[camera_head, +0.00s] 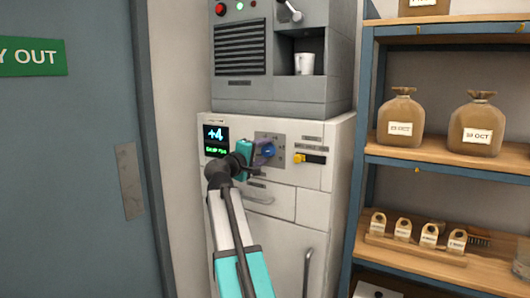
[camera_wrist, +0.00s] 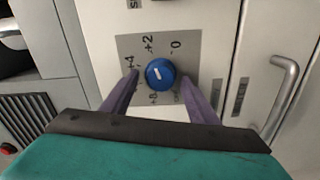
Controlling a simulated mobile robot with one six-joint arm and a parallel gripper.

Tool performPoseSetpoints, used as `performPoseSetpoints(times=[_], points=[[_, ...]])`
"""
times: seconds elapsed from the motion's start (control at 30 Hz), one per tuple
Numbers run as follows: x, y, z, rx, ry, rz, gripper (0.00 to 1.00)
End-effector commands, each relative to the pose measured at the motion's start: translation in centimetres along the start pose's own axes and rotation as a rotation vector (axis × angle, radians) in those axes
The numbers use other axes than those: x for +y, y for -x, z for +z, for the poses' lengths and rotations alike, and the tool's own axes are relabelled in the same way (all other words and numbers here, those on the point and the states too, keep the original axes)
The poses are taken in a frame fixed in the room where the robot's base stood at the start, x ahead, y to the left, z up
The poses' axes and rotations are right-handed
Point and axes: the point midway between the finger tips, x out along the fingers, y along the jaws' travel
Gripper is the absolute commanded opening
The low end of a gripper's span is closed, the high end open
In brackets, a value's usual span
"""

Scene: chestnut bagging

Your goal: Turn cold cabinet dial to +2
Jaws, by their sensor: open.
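The cold cabinet (camera_head: 312,205) is white, with a dark display (camera_head: 215,136) that reads +4 above a line of green text. Its round blue dial (camera_wrist: 160,74) sits on a grey plate (camera_wrist: 127,47) marked 0, +2, +4 and more, some marks partly hidden. The dial's white pointer line is short and lies roughly toward the +4 side. The dial also shows in the head view (camera_head: 268,151). My gripper (camera_wrist: 161,80) is open, with one purple finger on each side of the dial. I cannot tell whether either finger touches it. My gripper is also at the dial in the head view (camera_head: 260,155).
A yellow-and-black switch or latch (camera_head: 309,159) is right of the dial. A drawer handle (camera_head: 258,197) lies below. A grey machine with a white cup (camera_head: 304,63) stands on top. Shelves with bags (camera_head: 400,118) are at right, a door (camera_head: 65,150) at left.

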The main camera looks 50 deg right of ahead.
Motion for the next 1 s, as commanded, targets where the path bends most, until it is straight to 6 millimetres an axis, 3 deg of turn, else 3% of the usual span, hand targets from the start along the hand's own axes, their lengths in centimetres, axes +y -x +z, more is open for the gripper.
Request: performPoseSetpoints(times=[0.27,1.0], points=[[-0.2,1.6,0.1,0.0,-0.001,-0.001,0.54],[-0.1,12.5,-0.3,0.002,-0.001,0.001,0.54]])
